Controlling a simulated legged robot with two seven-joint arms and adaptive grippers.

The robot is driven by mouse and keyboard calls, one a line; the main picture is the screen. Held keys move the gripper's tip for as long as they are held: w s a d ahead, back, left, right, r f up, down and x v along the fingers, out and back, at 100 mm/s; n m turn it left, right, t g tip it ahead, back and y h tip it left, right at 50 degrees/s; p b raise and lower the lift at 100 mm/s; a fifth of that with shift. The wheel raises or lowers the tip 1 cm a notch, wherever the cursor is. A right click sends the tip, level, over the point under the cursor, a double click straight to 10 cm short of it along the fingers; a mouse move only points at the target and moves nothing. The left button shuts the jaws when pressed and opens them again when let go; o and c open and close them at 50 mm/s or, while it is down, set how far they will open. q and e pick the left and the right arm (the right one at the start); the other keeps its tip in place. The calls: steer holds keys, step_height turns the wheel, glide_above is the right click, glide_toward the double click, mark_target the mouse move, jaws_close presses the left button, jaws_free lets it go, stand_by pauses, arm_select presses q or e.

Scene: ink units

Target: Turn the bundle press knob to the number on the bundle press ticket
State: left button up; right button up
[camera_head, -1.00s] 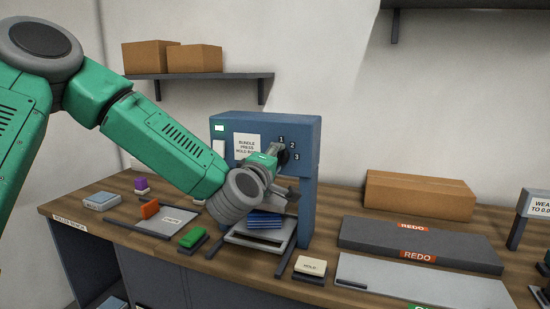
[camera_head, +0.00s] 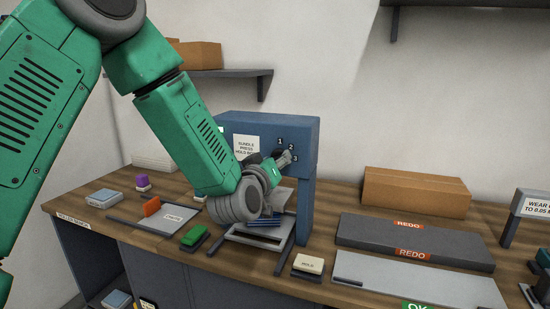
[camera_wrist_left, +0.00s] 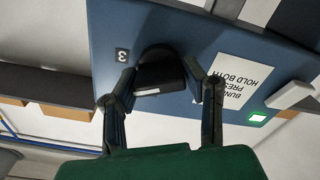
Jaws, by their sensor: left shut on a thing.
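The blue bundle press (camera_head: 305,135) stands on the bench, with a white ticket (camera_head: 246,147) and the numbers 1, 2 and 3 on its front. The ticket's small text is not fully legible. My left gripper (camera_head: 284,157) is at the press front, by the numbers. In the left wrist view, my left gripper (camera_wrist_left: 165,92) has its two fingers on either side of the dark knob (camera_wrist_left: 160,68) and is shut on it. The knob has a pale mark near its end. The number 3 (camera_wrist_left: 122,55) shows beside it. My right gripper is not in view.
A blue stack (camera_head: 265,221) lies on the press tray. A green block (camera_head: 194,236) and a HOLD block (camera_head: 308,264) sit in front. A shelf (camera_head: 235,73) hangs behind.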

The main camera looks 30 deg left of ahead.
arm_select(q)
steer(key=m, duration=0.5)
steer(key=shift+d+f+p, duration=0.1)
steer(key=shift+f+p, duration=0.3)
stand_by(0.4)
steer(key=o, duration=1.2)
steer(key=shift+c, duration=0.2)
steer(key=shift+w, duration=0.2)
steer(key=shift+s+r, duration=0.1)
steer(key=shift+s, duration=0.45)
steer(key=v, duration=1)
steer(key=shift+s, duration=0.4)
